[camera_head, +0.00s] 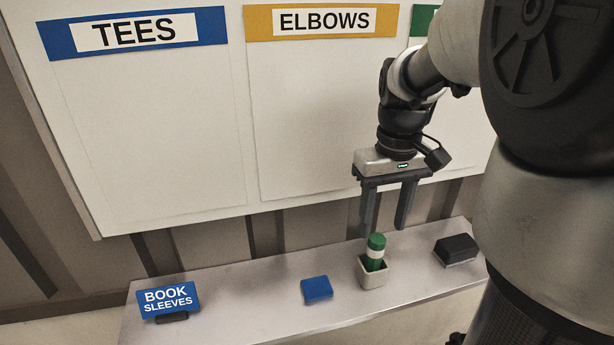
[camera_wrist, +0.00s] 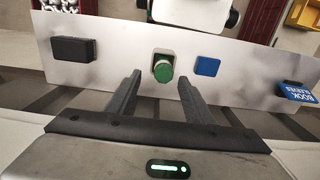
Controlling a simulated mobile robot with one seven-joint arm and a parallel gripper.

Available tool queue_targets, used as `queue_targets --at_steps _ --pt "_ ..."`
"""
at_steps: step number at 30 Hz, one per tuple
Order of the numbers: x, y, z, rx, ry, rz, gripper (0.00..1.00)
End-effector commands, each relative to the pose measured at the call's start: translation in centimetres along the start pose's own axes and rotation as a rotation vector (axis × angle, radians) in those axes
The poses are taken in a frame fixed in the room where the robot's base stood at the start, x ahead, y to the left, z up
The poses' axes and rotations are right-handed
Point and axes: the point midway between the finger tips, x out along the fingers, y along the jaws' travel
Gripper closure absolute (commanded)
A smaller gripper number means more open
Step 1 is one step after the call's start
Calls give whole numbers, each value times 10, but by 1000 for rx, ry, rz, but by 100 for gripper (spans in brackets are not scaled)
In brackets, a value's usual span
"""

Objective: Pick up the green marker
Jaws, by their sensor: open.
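The green marker (camera_head: 376,250) stands upright, tilted slightly, in a small pale cup (camera_head: 372,274) on a grey shelf. It is green with a white band. In the wrist view the marker's green end (camera_wrist: 163,72) shows just beyond the fingertips, roughly between them. My gripper (camera_head: 386,230) is open and empty, its two fingers pointing down above and behind the marker in the head view. The fingers also show in the wrist view (camera_wrist: 157,82). The marker's lower part is hidden inside the cup.
On the shelf (camera_head: 235,297) are a blue block (camera_head: 316,290), a black block (camera_head: 456,249) and a blue "BOOK SLEEVES" sign (camera_head: 168,299). A white board (camera_head: 150,130) with "TEES" and "ELBOWS" headers stands behind.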

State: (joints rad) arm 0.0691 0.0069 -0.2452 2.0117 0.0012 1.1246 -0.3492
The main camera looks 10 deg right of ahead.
Motion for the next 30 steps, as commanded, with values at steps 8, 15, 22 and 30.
queue_targets --at_steps 8,15,22,30 --pt "26 -1 0 0 0 -1 52" --pt "58 -8 -1 -1 -2 -1 52" --pt "76 -7 -1 0 1 0 52" --pt "76 -7 -1 0 2 0 66"
